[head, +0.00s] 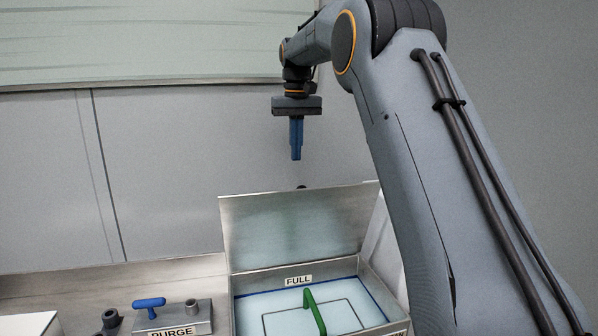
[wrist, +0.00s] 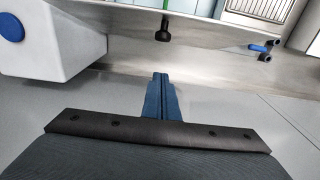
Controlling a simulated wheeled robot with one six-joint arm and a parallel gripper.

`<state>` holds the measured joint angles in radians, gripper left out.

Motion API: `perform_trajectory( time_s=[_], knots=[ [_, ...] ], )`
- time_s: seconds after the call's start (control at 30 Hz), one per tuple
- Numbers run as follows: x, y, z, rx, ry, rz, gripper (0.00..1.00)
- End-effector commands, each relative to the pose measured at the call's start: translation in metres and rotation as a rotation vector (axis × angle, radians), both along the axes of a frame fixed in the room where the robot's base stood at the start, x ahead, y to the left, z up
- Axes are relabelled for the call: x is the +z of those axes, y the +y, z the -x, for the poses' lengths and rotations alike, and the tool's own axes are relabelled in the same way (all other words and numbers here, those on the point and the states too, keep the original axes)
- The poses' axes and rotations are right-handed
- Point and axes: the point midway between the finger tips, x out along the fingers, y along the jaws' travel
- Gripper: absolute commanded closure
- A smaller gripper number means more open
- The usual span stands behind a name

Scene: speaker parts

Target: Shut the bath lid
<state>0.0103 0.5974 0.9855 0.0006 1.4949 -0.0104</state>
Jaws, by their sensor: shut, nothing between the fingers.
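The bath lid (head: 300,225) is a metal panel standing open, tilted up at the back of the bath (head: 365,292). A small dark knob (head: 301,187) shows at the lid's top edge. In the wrist view the black knob (wrist: 162,36) sticks out from the lid, just beyond my fingertips. My gripper (head: 296,158) points down above the lid's top edge, apart from the knob. Its blue fingers are together and empty; they also show in the wrist view (wrist: 160,76).
The bath holds pale liquid, a green handle (head: 315,312) and a FULL label (head: 298,281). Left of it stands a PURGE block (head: 172,322) with a blue lever (head: 149,303). A white housing with a blue disc (wrist: 11,27) is at left in the wrist view.

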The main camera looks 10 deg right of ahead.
Motion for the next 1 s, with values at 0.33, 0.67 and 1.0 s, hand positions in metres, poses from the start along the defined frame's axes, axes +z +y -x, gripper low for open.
perform_trajectory(
  time_s=[0.33, 0.67, 1.0],
  knots=[
    [-0.051, 0.000, 0.009, 0.000, 0.000, 0.000, 1.00],
    [-0.061, 0.000, 0.033, 0.000, -0.001, 0.000, 1.00],
    [-0.063, 0.000, 0.035, 0.000, -0.001, 0.000, 1.00]
  ],
)
